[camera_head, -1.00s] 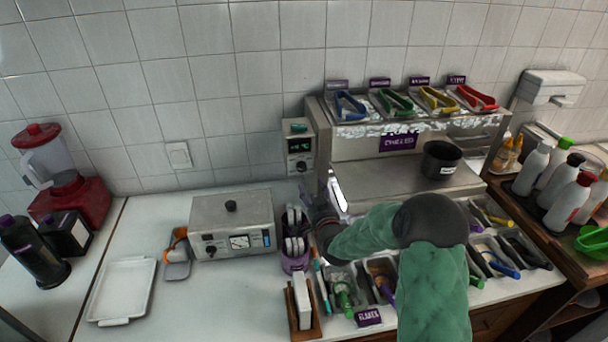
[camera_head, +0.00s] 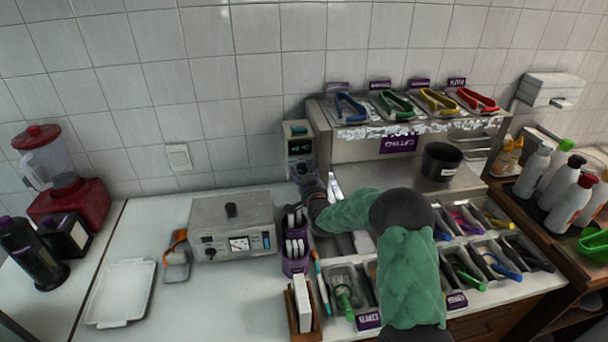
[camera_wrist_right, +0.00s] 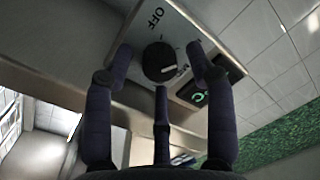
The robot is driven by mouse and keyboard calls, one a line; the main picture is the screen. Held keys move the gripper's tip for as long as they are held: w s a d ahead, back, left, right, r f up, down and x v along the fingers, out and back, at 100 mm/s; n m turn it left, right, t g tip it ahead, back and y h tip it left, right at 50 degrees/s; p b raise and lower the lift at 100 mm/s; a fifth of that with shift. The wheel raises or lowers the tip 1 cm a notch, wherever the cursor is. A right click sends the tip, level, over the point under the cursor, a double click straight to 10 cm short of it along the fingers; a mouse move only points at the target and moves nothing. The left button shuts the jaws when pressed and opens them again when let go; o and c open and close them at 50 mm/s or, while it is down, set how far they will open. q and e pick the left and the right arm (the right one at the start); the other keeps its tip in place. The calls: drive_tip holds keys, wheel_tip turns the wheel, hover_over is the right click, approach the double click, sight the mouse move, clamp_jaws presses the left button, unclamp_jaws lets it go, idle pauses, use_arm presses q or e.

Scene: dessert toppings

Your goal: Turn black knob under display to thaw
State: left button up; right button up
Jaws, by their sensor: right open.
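The black knob (camera_wrist_right: 159,62) sits on a pale control panel in the right wrist view, with "OFF" lettering above it and its white mark toward the lower right. The dark display (camera_wrist_right: 207,92) with green characters is beside it; it also shows on the wall unit in the head view (camera_head: 299,146). My right gripper (camera_wrist_right: 160,58) is open, its dark fingers on both sides of the knob with gaps visible. I cannot tell if any finger touches it. In the head view the right gripper (camera_head: 306,172) is just below the display and hides the knob. My left gripper is not in view.
A metal topping station (camera_head: 345,150) with colored tongs stands right of the panel. A purple cup holder (camera_head: 296,264) and a silver appliance with its own knob (camera_head: 234,222) are below and left.

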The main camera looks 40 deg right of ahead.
clamp_jaws()
